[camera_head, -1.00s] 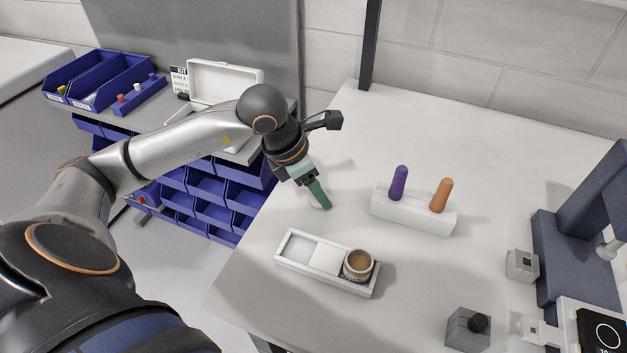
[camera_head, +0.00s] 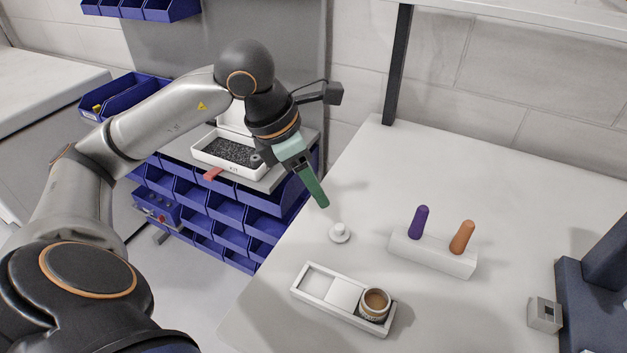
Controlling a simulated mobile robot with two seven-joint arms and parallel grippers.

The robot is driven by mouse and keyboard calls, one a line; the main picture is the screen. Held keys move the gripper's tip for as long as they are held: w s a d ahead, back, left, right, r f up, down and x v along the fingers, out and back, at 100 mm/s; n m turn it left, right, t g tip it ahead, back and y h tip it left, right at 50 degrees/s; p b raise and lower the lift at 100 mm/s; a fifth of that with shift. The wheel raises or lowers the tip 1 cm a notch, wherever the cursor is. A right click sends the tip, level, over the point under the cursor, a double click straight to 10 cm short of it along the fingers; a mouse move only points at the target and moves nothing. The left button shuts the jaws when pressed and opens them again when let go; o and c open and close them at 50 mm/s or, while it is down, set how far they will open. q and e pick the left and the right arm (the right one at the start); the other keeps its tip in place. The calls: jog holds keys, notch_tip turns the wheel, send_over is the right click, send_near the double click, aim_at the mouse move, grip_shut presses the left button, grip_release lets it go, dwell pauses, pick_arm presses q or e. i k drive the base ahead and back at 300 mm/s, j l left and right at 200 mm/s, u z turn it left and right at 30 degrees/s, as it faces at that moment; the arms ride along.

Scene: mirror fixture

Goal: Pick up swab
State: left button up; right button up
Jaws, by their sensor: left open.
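My left gripper (camera_head: 316,194) has green fingers that point down and to the right over the left part of the white table (camera_head: 510,195). The fingers are seen nearly edge-on, open, with nothing visible between them. A small white round piece with a knob (camera_head: 340,232) stands on the table just below the fingertips, apart from them. A white block (camera_head: 432,256) to the right holds an upright purple stick (camera_head: 419,221) and an orange stick (camera_head: 462,237). I cannot tell for sure which of these is the swab. My right gripper is out of view.
A white tray (camera_head: 325,296) with a brown-topped jar (camera_head: 375,305) lies at the table's front. A grey block (camera_head: 544,314) and dark blue equipment (camera_head: 595,290) stand at the right. Blue bins (camera_head: 215,208) and a white open case (camera_head: 229,150) are beyond the left edge.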

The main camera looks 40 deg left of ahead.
aim_at(457, 246)
jog(key=k, duration=1)
